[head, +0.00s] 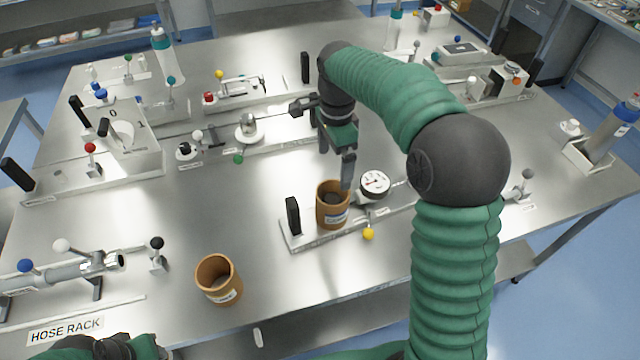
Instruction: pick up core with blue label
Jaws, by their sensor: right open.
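A brown hollow core (331,216) stands upright on a small metal base plate in the middle of the table. Its label looks bluish and faces the front. A second brown core (212,276) stands on the table to the front left. It also has a label, pale with bluish marks; the label colours are hard to tell apart at this size. My right gripper (346,184) is open and points down at the right rim of the middle core. Whether it touches the core I cannot tell. Only part of my left arm shows at the bottom left edge; its jaws are out of view.
A round dial gauge (375,185) and a yellow knob (368,234) sit right beside the middle core. A black upright handle (293,216) stands to its left. A hose rack (66,330) with a metal tube lies at the left. The table is clear around the front-left core's right side.

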